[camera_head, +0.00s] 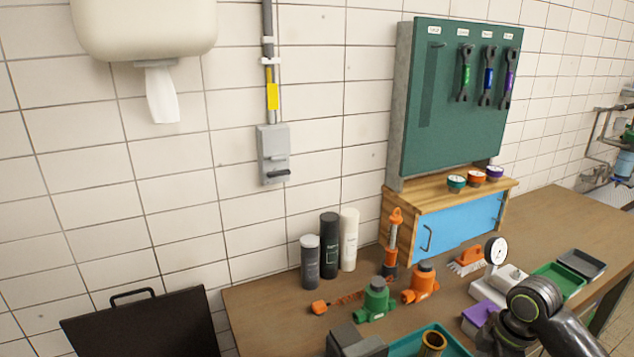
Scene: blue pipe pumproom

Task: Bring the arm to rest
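My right arm (545,312) comes in from the lower right, over the front of the workbench. It is bent at a dark rounded joint, and its lower part runs down toward the bottom edge. Its gripper does not show in the picture. No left arm can be made out for sure, and no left gripper shows. A dark grey block (352,342) is cut off at the bottom edge; I cannot tell what it is.
The wooden workbench (265,310) carries a green valve (376,300), an orange valve (421,284), several bottles (330,245), a teal tray (408,347), a purple-topped box (480,315) and a gauge (496,250). A green tool board (450,110) stands behind. The bench's left front is clear.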

